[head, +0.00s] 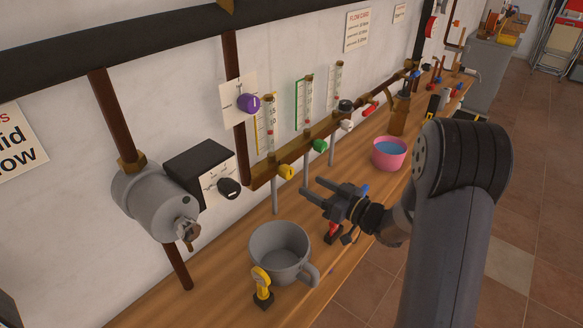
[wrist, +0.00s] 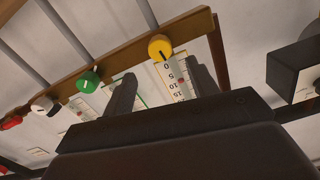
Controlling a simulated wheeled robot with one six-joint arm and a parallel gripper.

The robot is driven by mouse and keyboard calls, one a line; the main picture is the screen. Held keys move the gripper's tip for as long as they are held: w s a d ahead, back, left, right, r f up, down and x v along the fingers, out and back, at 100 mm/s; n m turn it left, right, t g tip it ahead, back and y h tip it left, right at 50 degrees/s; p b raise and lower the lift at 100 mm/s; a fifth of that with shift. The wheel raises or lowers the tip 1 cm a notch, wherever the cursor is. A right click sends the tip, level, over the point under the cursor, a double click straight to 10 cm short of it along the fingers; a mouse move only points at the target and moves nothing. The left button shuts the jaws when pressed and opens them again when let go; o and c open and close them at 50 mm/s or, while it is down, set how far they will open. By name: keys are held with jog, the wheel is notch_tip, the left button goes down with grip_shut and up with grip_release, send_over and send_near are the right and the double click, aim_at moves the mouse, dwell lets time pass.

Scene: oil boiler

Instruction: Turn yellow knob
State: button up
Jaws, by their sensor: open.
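The yellow knob (head: 286,171) sits at the left end of a brown rail, below a gauge tube on the wall. It also shows in the wrist view (wrist: 160,47), at the top middle, with a dark mark on its face. My gripper (head: 313,189) is open and empty, its two fingers pointing left toward the wall, slightly right of and below the knob in the head view. In the wrist view the fingers (wrist: 157,85) stand apart, with the knob beyond them, nearer the right finger. They appear apart from the knob.
A green knob (head: 320,146), a white knob (head: 347,125) and a red knob (head: 369,110) follow along the rail. A purple knob (head: 248,103) is above left. A grey mug (head: 279,247), a yellow-handled item (head: 262,285) and a pink bowl (head: 389,154) stand on the wooden bench (head: 210,276).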

aim_at(291, 175)
jog(key=p+x, duration=0.2)
jog(key=x, duration=0.7)
jog(key=shift+a, duration=0.1)
jog(key=c, duration=1)
jog(key=shift+o, duration=0.2)
jog(key=shift+m, duration=0.5)
jog(key=m+p, duration=0.1)
jog(key=m, duration=0.4)
jog(key=shift+m, duration=0.3)
jog(key=m+p, duration=0.1)
jog(key=m, duration=0.4)
jog(key=shift+p, duration=0.35)
jog(key=shift+m, duration=0.4)
